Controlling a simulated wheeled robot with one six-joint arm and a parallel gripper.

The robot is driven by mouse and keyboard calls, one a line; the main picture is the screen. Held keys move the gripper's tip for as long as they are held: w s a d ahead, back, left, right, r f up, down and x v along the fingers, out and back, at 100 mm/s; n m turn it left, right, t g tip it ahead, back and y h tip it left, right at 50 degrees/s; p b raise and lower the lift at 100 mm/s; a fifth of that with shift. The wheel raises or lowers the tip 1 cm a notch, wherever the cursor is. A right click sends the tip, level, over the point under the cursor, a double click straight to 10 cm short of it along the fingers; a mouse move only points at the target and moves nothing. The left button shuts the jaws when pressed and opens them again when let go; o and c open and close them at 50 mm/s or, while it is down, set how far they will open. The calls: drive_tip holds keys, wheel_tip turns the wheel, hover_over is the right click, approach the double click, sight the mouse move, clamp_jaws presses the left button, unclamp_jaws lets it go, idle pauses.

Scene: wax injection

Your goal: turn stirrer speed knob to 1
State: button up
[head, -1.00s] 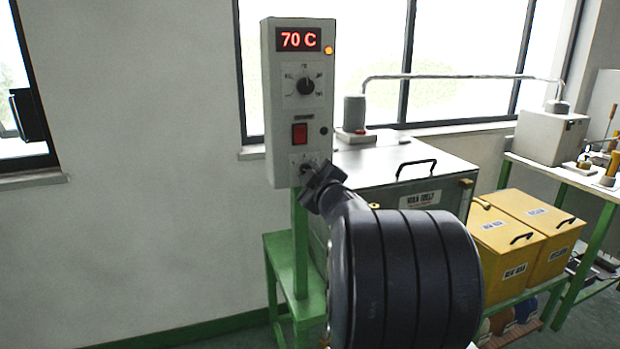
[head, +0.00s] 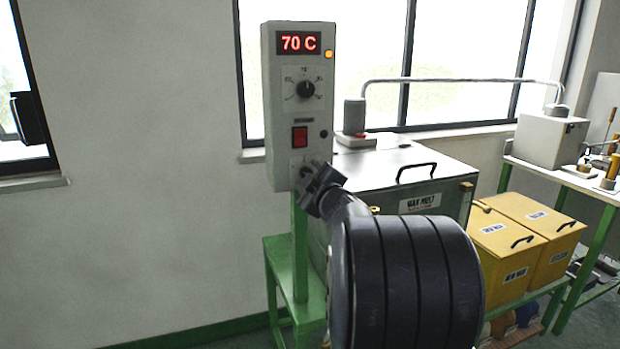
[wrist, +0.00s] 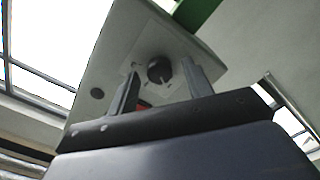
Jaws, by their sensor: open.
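The grey control box (head: 268,100) stands on a green post. Its lower dial is largely hidden by my gripper (head: 314,180) in the head view. In the wrist view a round dark knob (wrist: 160,70) sits on the box's pale face, between the two fingers of my gripper (wrist: 160,84). The jaws are open, with a gap between the knob and each finger. I cannot tell how deep the fingers reach around it. The knob's setting is too small to read.
Above are a red 70 C display (head: 299,43), a temperature knob (head: 305,90) and a red switch (head: 300,136). A metal wax tank (head: 385,165) stands close on the right. Yellow bins (head: 505,245) stand further right.

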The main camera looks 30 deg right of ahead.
drive_tip(key=v, duration=1)
drive_tip(key=shift+s, duration=0.4)
drive_tip(key=shift+a, duration=0.1)
drive_tip(key=x, duration=1.1)
drive_tip(key=shift+s, duration=0.1)
